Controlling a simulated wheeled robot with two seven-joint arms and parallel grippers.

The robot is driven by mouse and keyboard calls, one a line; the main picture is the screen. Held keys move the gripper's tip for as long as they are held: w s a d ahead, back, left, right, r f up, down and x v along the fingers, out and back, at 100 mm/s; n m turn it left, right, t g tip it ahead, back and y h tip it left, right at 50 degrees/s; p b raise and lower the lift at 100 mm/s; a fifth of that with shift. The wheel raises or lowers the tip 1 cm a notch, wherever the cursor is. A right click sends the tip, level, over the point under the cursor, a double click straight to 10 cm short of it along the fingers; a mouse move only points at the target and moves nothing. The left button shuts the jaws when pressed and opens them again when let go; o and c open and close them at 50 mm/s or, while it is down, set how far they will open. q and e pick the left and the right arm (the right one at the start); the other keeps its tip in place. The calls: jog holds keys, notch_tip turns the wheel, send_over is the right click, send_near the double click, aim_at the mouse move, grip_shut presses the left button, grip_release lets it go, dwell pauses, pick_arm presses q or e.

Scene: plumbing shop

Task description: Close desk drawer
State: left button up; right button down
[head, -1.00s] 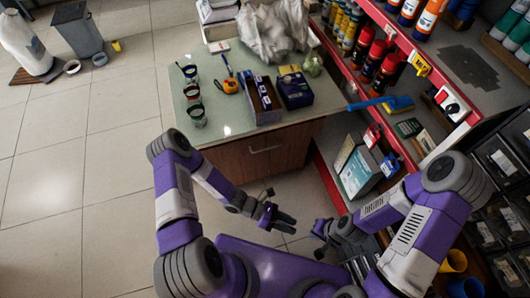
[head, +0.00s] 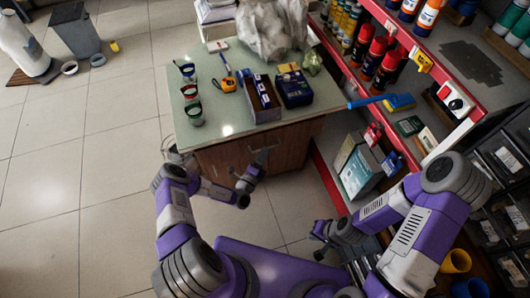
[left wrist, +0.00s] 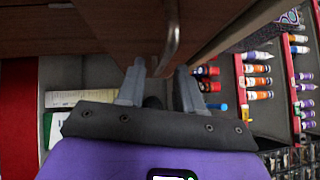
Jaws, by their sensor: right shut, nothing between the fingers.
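The desk (head: 215,135) has a pale green top and a brown wooden front with the drawer (head: 228,158). In the left wrist view the wooden front fills the top, and a curved metal handle (left wrist: 172,38) hangs close ahead of my fingers. My left gripper (head: 262,158) is at the desk front; its two fingers also show in the left wrist view (left wrist: 160,88), spread apart with nothing between them. It partly hides the front in the head view, and I cannot tell how far the drawer stands out. My right gripper (head: 318,242) is shut and empty, low beside the shelf.
Cups (head: 190,93), a tape measure (head: 228,84), boxes (head: 295,88) and a plastic bag (head: 268,32) stand on the desk. The red-edged shelf (head: 345,75) with cans borders the desk on the right.

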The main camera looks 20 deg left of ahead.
pick_arm(q)
jog(key=shift+x, duration=0.85)
grip_shut()
